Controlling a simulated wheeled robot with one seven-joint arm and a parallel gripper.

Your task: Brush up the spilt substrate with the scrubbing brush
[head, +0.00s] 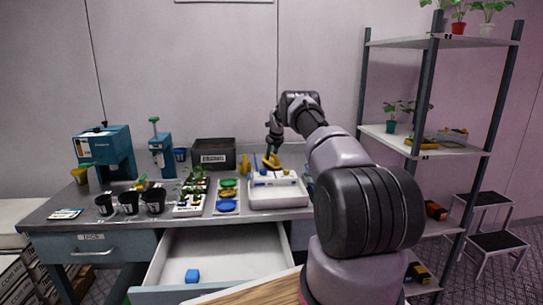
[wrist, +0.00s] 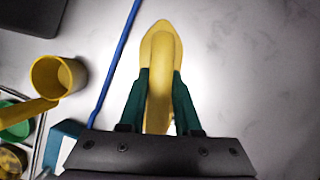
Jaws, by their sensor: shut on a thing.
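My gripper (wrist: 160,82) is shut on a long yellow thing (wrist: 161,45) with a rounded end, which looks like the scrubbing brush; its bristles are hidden. In the head view my gripper (head: 271,156) is at the back of the workbench, behind the white tray, with the yellow brush (head: 270,163) between its fingers. I cannot tell if the brush touches the bench top. I cannot make out any spilt substrate in either view.
A yellow cup (wrist: 58,78) and a thin blue rod (wrist: 118,60) lie left of the brush. The white tray (head: 280,203), black pots (head: 129,203) and a dark crate (head: 214,154) stand on the bench (head: 90,215). Shelves stand right.

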